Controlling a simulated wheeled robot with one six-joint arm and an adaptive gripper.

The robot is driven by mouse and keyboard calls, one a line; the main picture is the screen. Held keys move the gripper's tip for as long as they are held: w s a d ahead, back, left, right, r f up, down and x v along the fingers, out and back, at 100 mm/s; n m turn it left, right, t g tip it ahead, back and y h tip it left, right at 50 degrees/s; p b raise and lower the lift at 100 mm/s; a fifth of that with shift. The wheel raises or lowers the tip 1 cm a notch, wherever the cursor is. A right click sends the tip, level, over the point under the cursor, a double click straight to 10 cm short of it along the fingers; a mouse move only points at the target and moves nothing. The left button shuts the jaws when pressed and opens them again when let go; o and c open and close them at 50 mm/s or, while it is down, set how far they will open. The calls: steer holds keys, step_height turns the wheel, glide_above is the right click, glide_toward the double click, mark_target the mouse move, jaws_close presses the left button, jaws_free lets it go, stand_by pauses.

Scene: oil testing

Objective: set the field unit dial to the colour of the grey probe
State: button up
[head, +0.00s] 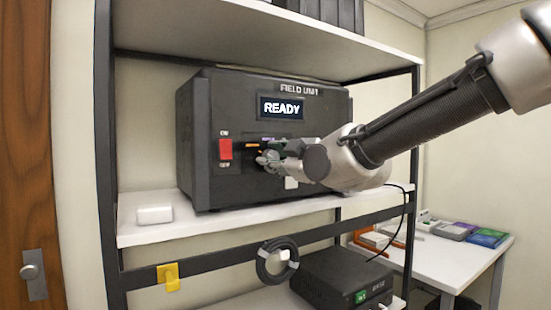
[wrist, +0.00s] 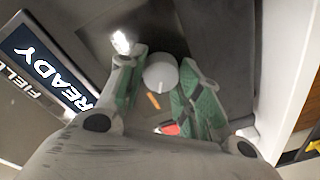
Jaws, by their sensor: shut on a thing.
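The black field unit (head: 225,95) stands on the upper shelf, and its screen (head: 282,107) reads READY. My gripper (head: 268,160) is at the front panel, right of the red switch, and covers most of the dial. In the wrist view the dial's pale round knob (wrist: 160,73) sits between the green-padded fingers of my gripper (wrist: 158,80), which are shut on it. An orange mark (wrist: 153,100) lies beside the knob; it also shows in the head view (head: 252,145), with a small purplish mark near it. Where the dial points cannot be told. No grey probe can be made out.
The red switch (head: 225,149) is close left of the dial. A white block (head: 154,214) lies on the shelf (head: 200,218). Below are a coiled black cable (head: 264,262) and a black box (head: 345,278). A white table (head: 450,262) with coloured items stands right.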

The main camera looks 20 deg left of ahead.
steer(key=shift+m, duration=0.3)
steer(key=m, duration=0.6)
steer(key=shift+f+m+t, duration=0.1)
steer(key=shift+m+t, duration=0.2)
steer(key=shift+m, duration=0.1)
steer(key=m, duration=0.7)
steer(key=shift+m+t, duration=0.3)
steer(key=m, duration=0.5)
steer(key=shift+t, duration=0.3)
steer(key=m, duration=0.5)
steer(key=shift+f+h, duration=0.1)
steer(key=shift+h, duration=0.3)
steer(key=shift+m, duration=0.3)
steer(key=o, duration=1)
steer(key=shift+o, duration=0.2)
